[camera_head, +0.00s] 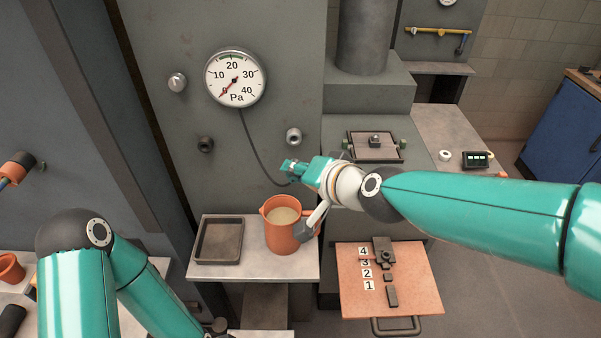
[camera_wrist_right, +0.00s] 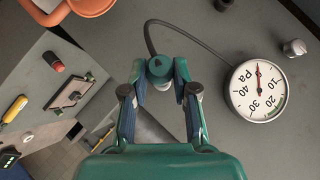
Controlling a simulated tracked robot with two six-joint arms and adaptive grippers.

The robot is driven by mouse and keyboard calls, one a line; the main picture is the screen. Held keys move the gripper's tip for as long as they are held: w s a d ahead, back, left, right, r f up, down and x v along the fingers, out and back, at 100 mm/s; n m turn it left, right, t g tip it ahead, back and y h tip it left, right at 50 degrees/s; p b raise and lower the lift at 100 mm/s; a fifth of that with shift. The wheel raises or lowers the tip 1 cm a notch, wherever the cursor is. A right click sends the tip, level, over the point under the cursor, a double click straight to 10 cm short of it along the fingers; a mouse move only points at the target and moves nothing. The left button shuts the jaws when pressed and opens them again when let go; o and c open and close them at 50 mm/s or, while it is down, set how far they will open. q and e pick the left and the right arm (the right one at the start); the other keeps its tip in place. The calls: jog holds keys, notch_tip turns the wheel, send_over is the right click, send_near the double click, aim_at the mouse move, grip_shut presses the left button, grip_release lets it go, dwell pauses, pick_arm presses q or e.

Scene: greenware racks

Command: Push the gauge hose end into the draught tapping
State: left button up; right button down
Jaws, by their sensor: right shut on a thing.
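The round pressure gauge (camera_head: 235,78) is on the grey panel, with a dark hose (camera_head: 253,151) hanging from it. My right gripper (camera_head: 291,168) is in front of the panel. In the right wrist view it is shut on the teal hose end (camera_wrist_right: 160,69), which has a dark triangle mark. Two stubs stand on the panel, a dark one (camera_head: 205,144) and a pale metal one (camera_head: 294,136). I cannot tell which is the draught tapping. The hose end is below the pale stub in the head view, apart from both. My left gripper is not seen, only its arm.
An orange jug (camera_head: 281,226) of pale liquid stands under my right gripper on a shelf (camera_head: 256,276), beside a dark tray (camera_head: 220,258). A silver knob (camera_head: 178,82) is left of the gauge. A numbered board (camera_head: 415,290) with dark parts is lower right.

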jog(key=shift+w, duration=2.75)
jog(key=shift+w, duration=0.1)
jog(key=shift+w, duration=0.45)
jog(key=shift+w, duration=0.75)
dwell(1.3)
jog(key=shift+c, duration=1.7)
grip_release()
jog(key=shift+s+r, duration=0.1)
jog(key=shift+v, duration=2.85)
